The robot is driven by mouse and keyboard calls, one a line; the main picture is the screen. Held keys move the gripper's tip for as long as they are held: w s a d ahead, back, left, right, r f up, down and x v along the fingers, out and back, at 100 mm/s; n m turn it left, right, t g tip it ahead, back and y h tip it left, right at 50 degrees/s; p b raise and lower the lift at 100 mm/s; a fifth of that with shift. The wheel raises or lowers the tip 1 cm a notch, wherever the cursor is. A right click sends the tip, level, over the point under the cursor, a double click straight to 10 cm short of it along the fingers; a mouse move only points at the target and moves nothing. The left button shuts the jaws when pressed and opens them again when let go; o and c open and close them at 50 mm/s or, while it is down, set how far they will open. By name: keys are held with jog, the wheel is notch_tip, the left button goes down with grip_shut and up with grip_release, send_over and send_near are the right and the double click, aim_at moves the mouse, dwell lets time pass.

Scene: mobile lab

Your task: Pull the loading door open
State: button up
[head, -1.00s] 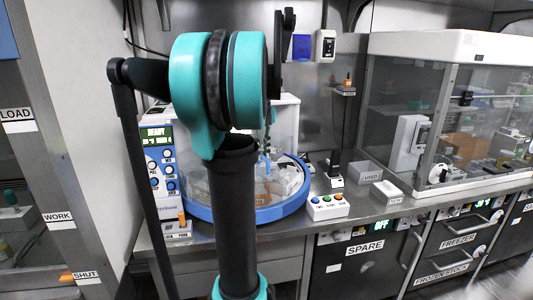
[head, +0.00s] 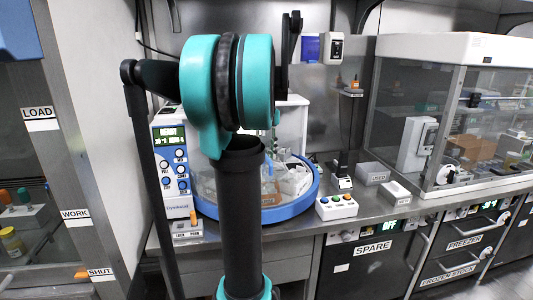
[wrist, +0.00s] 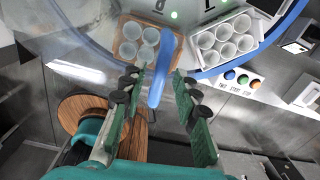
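The loading door seems to be the clear curved front of the blue-ringed machine (head: 285,212), which stands on the steel bench in the head view; its edges are hard to make out. In the wrist view, an upright blue bar (wrist: 162,65), which looks like its handle, stands in front of racks of white cups. My gripper (wrist: 160,88) is open, its green-padded fingers on either side of the lower part of the bar. A gap seems to show on both sides, though contact is hard to judge. In the head view my arm hides part of the machine, and my gripper is hidden.
A control box with coloured buttons (head: 337,206) sits right of the machine. A glass-fronted enclosure (head: 450,120) stands further right. A grey post with LOAD, WORK and SHUT labels (head: 75,216) is close on the left. In the wrist view a round wooden stool (wrist: 100,125) shows below.

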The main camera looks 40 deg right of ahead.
notch_tip(320, 180, up, 12)
jog(key=shift+a, duration=0.15)
dwell(0.7)
dwell(0.4)
